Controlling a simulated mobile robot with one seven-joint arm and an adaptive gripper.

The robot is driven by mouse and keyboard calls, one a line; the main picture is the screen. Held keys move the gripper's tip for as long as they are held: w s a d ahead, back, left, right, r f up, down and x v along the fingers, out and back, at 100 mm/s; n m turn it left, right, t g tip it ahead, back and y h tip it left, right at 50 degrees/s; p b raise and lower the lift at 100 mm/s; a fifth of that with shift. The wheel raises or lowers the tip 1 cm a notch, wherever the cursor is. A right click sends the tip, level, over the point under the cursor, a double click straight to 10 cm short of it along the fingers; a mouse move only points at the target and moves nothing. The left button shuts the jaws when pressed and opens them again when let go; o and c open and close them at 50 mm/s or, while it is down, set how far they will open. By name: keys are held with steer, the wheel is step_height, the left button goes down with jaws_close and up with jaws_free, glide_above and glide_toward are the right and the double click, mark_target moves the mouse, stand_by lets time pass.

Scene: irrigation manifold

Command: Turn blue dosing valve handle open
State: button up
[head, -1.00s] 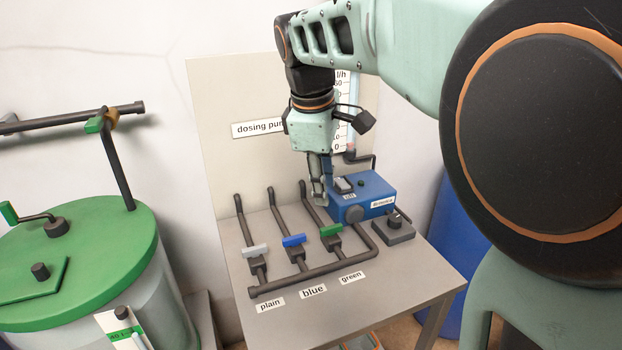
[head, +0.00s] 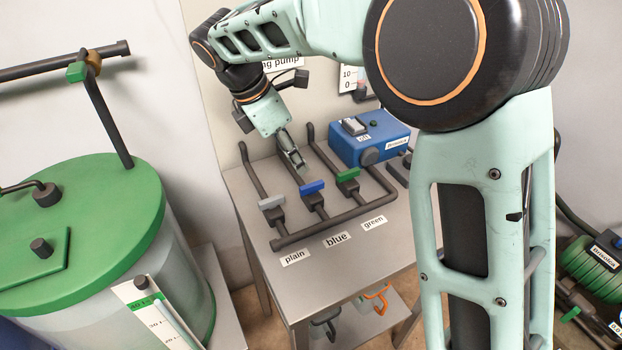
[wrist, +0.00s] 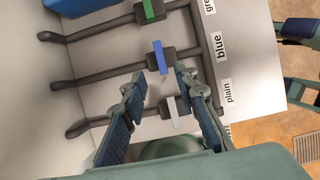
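The blue valve handle (head: 312,187) is a small bar on the middle of three dark pipes and lies crosswise to its pipe. In the wrist view, the blue handle (wrist: 160,57) shows just ahead of the fingertips, in line with the gap between them. My gripper (head: 297,163) points down, behind the blue handle in the head view. In the wrist view, my gripper (wrist: 160,82) has its two fingers apart with nothing held. I cannot tell its exact height above the handle; no contact shows. The "blue" label (head: 336,240) is on the table in front.
The grey-white handle (head: 271,202) and green handle (head: 347,174) sit close on either side. A dark cross pipe (head: 330,222) runs in front. A blue pump box (head: 350,148) stands behind right. A green-lidded tank (head: 90,215) is at left.

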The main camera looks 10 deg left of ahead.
mark_target(312, 185)
steer(key=x, duration=0.9)
steer(key=shift+c, duration=0.6)
jaws_close()
